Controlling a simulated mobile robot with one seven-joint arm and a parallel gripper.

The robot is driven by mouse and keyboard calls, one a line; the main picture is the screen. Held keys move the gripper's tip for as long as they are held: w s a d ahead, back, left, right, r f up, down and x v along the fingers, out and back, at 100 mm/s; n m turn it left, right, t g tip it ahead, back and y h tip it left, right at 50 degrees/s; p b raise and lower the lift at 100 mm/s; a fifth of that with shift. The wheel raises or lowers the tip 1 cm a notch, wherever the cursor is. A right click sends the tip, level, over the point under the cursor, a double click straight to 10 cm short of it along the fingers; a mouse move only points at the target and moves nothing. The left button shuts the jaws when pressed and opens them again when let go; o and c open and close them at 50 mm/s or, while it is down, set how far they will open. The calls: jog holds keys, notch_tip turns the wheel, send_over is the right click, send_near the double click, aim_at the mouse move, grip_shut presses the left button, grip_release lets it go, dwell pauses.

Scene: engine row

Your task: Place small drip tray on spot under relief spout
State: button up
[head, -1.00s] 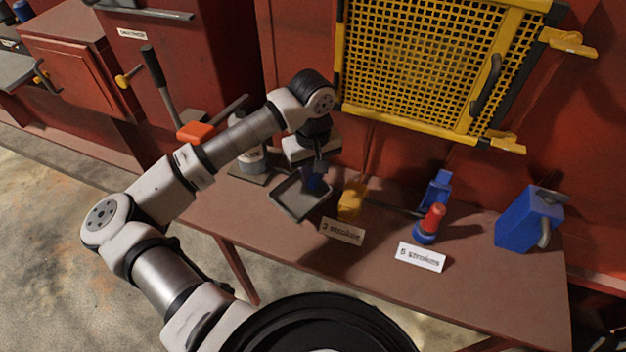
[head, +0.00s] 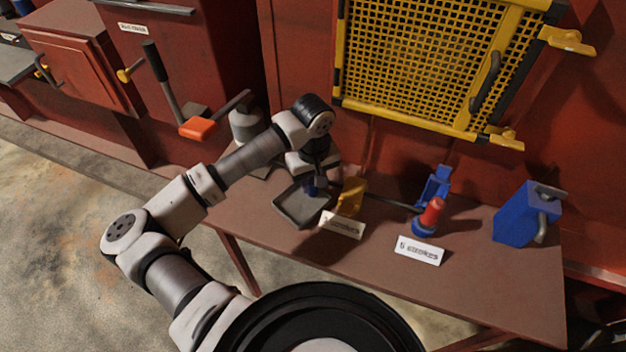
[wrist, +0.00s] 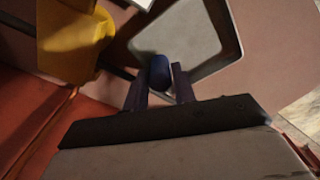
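The small drip tray (head: 287,213) is a shallow grey square tray with a raised rim and a blue knob (head: 312,189). In the head view it is over the left part of the bench, left of the yellow block. My gripper (head: 316,186) is above the tray's far right side. In the wrist view the two dark fingers (wrist: 159,80) are on either side of the blue knob (wrist: 158,68), close against it, with the tray (wrist: 185,35) beyond. Whether the tray touches the bench is hard to tell. I cannot make out a relief spout or a marked spot.
A yellow block (head: 350,197) stands close to the tray's right, behind a "3 strokes" sign (head: 342,225). Further right are a red-topped blue part (head: 431,216), a "5 strokes" sign (head: 420,250) and a blue can (head: 525,214). The front right bench is clear.

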jog(key=o, duration=0.3)
jog(key=shift+r, duration=0.1)
jog(key=shift+r+p, duration=0.15)
jog(key=shift+p, duration=0.15)
jog(key=shift+r+b, duration=0.2)
jog(key=shift+b, duration=0.15)
notch_tip(320, 180, up, 12)
jog(key=b, duration=0.3)
jog(key=shift+f+b, duration=0.25)
jog(key=shift+b, duration=0.15)
